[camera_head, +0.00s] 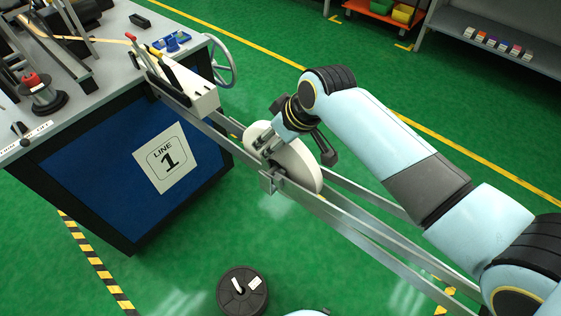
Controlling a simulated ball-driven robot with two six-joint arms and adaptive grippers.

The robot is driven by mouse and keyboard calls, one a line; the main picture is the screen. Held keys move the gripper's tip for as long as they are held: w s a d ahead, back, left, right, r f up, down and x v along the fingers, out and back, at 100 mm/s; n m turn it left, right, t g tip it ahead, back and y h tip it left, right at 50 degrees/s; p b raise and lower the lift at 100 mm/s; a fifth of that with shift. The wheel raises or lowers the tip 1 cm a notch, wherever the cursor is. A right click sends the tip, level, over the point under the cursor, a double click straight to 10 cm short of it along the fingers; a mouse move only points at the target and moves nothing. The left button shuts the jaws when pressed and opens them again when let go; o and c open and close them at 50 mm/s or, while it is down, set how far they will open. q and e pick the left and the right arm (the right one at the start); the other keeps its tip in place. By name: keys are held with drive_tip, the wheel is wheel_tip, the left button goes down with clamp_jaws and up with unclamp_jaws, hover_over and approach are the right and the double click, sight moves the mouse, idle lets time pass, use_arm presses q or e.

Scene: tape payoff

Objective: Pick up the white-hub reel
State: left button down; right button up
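A large pale, off-white disc-shaped reel (297,165) stands on edge between the metal rails of a stand. My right gripper (267,144) is at the upper left part of this reel, with its fingertips close against it. The gripper covers the middle of the reel, so I cannot tell the hub colour or whether the fingers are closed on anything. A black reel (230,303) with white labels lies flat on the green floor at the bottom. My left gripper is not in view.
The metal rails (345,222) run from the workbench down to the lower right. The workbench (120,85) with a LINE 1 sign (160,158) and a handwheel (233,62) stands at left. Shelving (490,50) is at upper right.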

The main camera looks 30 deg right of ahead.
clamp_jaws()
drive_tip(key=shift+r, duration=0.1)
idle(0.3)
wheel_tip(320, 180, up, 18)
idle(0.7)
